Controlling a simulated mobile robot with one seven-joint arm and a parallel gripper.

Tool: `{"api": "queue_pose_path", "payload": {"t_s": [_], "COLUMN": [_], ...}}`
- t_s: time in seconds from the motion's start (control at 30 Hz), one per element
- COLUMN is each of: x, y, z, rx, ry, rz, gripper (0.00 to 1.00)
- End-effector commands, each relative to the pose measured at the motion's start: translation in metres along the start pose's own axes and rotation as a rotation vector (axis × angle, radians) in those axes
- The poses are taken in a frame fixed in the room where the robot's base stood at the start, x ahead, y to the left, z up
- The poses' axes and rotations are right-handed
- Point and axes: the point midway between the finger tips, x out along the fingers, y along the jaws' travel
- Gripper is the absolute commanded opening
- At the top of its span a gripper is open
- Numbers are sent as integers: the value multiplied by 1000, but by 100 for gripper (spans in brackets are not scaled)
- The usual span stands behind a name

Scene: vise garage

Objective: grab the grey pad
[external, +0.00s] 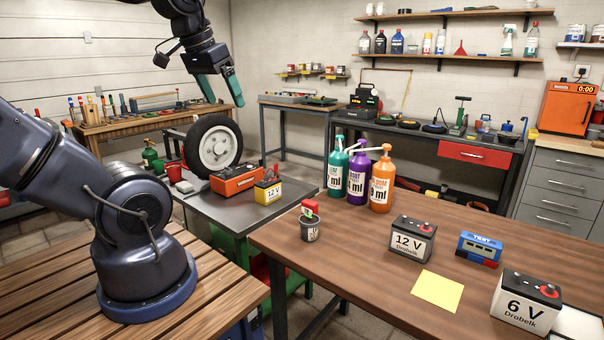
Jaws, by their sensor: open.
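A pale grey pad (578,324) lies flat on the brown wooden table at the lower right corner of the external view. It is cut off by the picture edge, and the 6 V battery (526,303) hides part of it. I cannot tell whether the battery touches it. My gripper (227,103) has teal fingers, spread apart and empty. It hangs high in the air at the upper left, pointing down, far from the pad.
On the brown table (330,262) stand a 12 V battery (412,238), a blue tester (479,249), a yellow pad (437,290), a small dark cup (310,229) and three pump bottles (357,178). A wheel (215,146) and a yellow battery (268,192) are on the grey table.

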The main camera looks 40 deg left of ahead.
Motion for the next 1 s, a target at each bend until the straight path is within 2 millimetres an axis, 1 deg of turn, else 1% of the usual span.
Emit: {"api": "queue_pose_path", "payload": {"t_s": [0.33,0.37,0.47,0.57,0.6,0.67,0.87,1.0], "x": [-2,-4,-17,-40,-50,-50,-60,-68], "y": [0,0,0,0,0,-4,-17,-32], "z": [-1,-2,-8,-18,-22,-29,-58,-86], "rx": [0,0,0,0,0,-24,-100,-174], "ry": [1,2,4,5,6,-11,-45,-76], "rz": [0,0,0,0,0,-2,-7,-9], "gripper": [75,75,75,75,75,75,75,75]}}
